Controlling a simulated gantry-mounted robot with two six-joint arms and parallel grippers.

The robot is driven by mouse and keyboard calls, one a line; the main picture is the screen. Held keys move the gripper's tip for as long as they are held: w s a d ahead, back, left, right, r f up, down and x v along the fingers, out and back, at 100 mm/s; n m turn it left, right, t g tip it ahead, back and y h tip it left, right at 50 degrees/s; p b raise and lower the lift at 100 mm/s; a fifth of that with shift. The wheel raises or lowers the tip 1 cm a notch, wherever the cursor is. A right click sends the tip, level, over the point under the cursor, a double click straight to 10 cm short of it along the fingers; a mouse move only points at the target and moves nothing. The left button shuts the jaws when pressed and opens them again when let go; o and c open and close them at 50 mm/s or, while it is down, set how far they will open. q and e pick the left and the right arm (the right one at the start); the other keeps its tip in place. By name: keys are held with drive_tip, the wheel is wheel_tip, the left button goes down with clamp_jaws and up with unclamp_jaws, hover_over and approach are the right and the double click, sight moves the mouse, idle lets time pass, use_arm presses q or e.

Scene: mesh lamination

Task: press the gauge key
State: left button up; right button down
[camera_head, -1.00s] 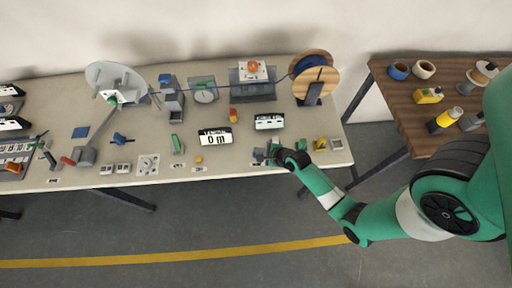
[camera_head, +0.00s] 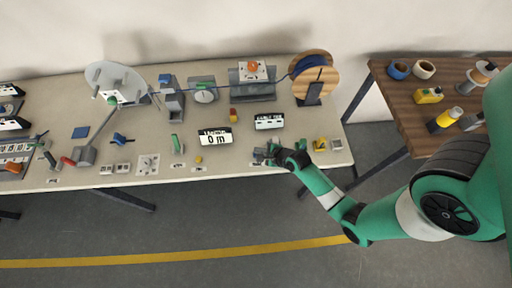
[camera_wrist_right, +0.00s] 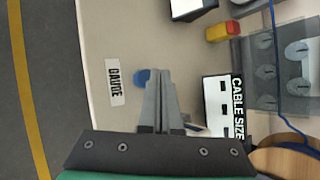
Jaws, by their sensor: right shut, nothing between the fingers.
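The gauge key is a blue round button (camera_wrist_right: 142,77), next to a white label reading GAUGE (camera_wrist_right: 114,82) in the right wrist view. My right gripper (camera_wrist_right: 160,76) is shut and empty, with its fingertips beside and over part of the key. I cannot tell whether they touch it. In the head view my right gripper (camera_head: 268,154) is at the front edge of the table and hides most of the key. My left gripper is not in view.
The CABLE SIZE display (camera_head: 269,121) stands just behind my right gripper. A 0 m display (camera_head: 215,137) is to its left, and a red and yellow block (camera_head: 233,115) behind. A wooden spool (camera_head: 315,77) stands at the back right. A yellow item (camera_head: 320,144) lies to the right.

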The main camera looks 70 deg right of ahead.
drive_tip(key=shift+f, duration=0.1)
idle(0.7)
drive_tip(key=shift+f, duration=0.3)
drive_tip(key=shift+f+b, duration=0.5)
drive_tip(key=shift+f, duration=0.05)
idle(0.6)
drive_tip(key=shift+r, duration=0.1)
drive_tip(key=shift+r+p, duration=0.85)
drive_tip(key=shift+p, duration=0.3)
drive_tip(key=shift+r, duration=0.1)
wheel_tip(320, 180, up, 5)
drive_tip(key=p, duration=0.5)
